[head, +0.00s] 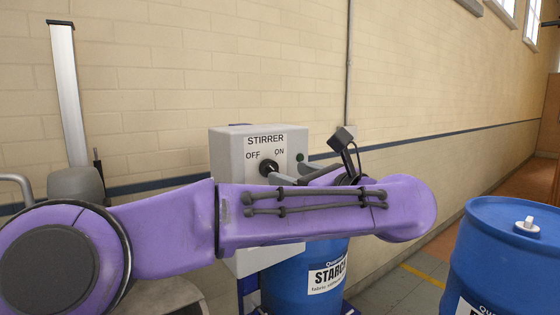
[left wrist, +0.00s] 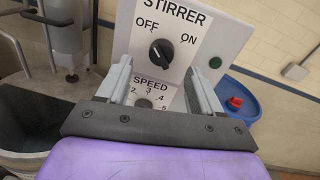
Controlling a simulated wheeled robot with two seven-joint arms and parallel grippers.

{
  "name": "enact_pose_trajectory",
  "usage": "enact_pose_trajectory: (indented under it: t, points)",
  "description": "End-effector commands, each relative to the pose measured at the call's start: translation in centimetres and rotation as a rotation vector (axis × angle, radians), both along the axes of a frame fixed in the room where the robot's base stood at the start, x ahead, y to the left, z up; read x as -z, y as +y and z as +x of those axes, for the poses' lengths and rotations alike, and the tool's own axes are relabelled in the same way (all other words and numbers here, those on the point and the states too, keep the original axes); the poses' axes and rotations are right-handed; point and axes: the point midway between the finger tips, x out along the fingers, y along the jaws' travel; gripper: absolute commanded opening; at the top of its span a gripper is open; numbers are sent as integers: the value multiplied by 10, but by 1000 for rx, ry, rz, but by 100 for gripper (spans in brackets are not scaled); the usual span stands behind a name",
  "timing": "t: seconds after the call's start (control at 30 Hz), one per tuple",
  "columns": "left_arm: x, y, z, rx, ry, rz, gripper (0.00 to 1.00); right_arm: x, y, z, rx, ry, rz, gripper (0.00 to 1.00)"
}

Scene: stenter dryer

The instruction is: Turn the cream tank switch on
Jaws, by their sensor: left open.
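A pale control box (head: 230,152) labelled STIRRER stands in front of the wall, with OFF at left and ON at right. Its black rotary switch (head: 269,167) also shows in the left wrist view (left wrist: 162,52), where its pointer mark leans up and left, towards OFF. My left gripper (left wrist: 158,75) is open and empty, its two fingers apart just below the switch, either side of the SPEED panel. I cannot tell if they touch the box. In the head view my left arm hides the box's lower part. My right gripper is not in view.
A blue STARCH drum (head: 290,287) stands below the box, partly behind my arm. Another blue drum (head: 500,245) stands at the right. A dark bin (left wrist: 35,120) is at the left in the wrist view. The brick wall (head: 430,80) runs behind.

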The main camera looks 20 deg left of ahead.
Motion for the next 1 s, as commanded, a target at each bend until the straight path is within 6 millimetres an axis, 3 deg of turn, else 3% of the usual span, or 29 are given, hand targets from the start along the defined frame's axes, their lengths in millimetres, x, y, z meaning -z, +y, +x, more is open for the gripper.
enact_pose_trajectory:
  t: [0.03,0.23,0.57,0.73,0.77,1.0]
  points:
    - [-5,11,7,-4,5,-2,66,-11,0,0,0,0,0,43]
    - [-2,36,24,-1,3,-1,66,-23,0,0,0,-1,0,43]
    - [0,41,28,1,1,2,66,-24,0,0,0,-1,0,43]
    - [0,41,28,0,1,2,14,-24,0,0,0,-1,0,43]
    - [0,41,28,0,1,2,9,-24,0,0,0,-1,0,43]
    - [1,41,28,0,10,8,9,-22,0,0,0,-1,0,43]
